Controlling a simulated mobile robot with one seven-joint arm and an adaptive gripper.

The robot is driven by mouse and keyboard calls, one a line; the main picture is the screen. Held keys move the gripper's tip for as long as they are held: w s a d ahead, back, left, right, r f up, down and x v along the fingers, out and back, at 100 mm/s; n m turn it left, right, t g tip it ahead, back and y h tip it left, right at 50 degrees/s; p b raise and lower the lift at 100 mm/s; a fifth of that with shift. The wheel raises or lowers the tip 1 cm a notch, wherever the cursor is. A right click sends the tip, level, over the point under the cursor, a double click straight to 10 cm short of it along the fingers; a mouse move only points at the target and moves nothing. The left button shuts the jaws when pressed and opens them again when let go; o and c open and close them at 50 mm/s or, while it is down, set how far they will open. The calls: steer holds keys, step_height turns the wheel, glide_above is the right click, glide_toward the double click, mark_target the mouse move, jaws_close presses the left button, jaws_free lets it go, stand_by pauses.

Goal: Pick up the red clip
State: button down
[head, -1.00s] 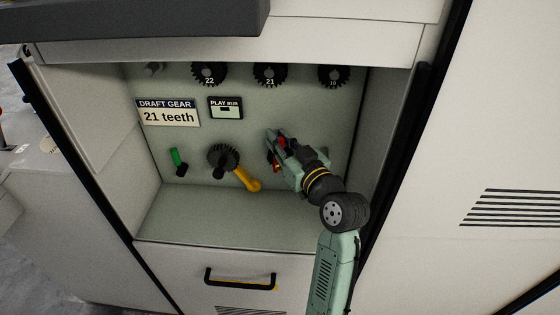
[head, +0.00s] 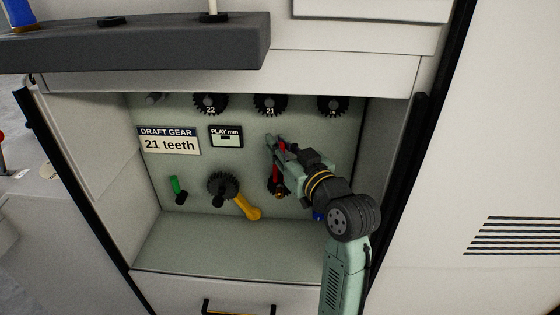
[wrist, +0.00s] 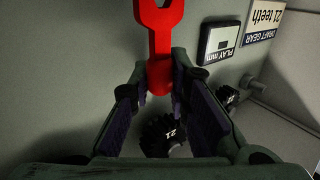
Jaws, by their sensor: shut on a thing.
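The red clip (wrist: 158,30) is a flat piece with a forked end. In the wrist view it sits between the fingertips of my gripper (wrist: 159,78), which are closed on its narrow end, and its fork points away from them. In the head view my gripper (head: 274,143) is in front of the recess's back panel, right of centre. The clip (head: 276,178) shows there as red below the fingers, partly hidden by them. I cannot tell how far it stands off the panel.
A dark gear (head: 222,186) with a yellow handle (head: 247,207) and a green handle (head: 176,185) are left of my gripper. Numbered gears (head: 270,104) hang above. A small brass-coloured part (head: 280,195) and a blue piece (head: 318,215) are close below. The recess floor (head: 220,240) is clear.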

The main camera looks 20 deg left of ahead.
steer(key=b+v, duration=1.4)
steer(key=v, duration=0.4)
steer(key=w+a+r+p, duration=0.5)
steer(key=w+a, duration=0.5)
steer(key=a, duration=0.2)
steer(key=shift+w+a+r, duration=0.25)
steer(key=shift+a+r, duration=0.05)
steer(key=shift+a, duration=0.05)
stand_by(2.2)
stand_by(0.4)
